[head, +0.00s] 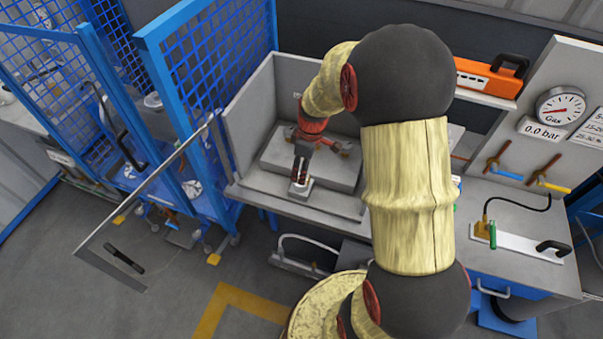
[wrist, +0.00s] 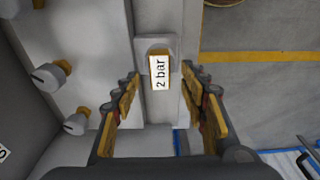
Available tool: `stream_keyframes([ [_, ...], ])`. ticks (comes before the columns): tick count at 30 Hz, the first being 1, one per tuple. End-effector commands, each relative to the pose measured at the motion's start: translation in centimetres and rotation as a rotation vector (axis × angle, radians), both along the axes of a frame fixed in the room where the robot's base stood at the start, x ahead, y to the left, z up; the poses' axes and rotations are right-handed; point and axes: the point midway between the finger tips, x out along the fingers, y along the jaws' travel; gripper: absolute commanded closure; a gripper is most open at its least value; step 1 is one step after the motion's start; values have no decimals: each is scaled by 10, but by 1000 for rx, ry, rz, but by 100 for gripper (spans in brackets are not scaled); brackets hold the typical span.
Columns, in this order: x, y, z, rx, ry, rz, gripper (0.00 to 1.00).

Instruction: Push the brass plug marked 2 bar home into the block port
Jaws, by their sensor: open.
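The brass plug marked 2 bar (wrist: 159,72) shows in the wrist view with its white label facing me. It sits at a small grey block (wrist: 170,43); how deep it is in the port is hidden by the label. My gripper (wrist: 165,86) is open, with one finger on each side of the plug and gaps visible between them. In the head view my gripper (head: 301,178) points down over a small pale piece at the front of the grey bench fixture; the plug cannot be made out clearly there.
Two pale knobs with brass ends (wrist: 48,76) (wrist: 78,122) stick out at left in the wrist view. Grey walls (head: 246,115) enclose the fixture's back and left. A blue mesh guard (head: 205,70) stands further left. A gauge (head: 560,106) above a 0.0 bar label is at right.

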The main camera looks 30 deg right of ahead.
Motion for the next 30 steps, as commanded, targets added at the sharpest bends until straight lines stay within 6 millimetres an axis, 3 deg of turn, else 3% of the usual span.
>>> stream_keyframes([
  [6, -3, -4, 48, -3, -5, 0, 57],
  [12, -7, -6, 77, -1, -2, 0, 57],
  [18, -8, -7, 88, 0, 0, 0, 57],
  [30, -8, -7, 89, 0, 0, 1, 57],
])
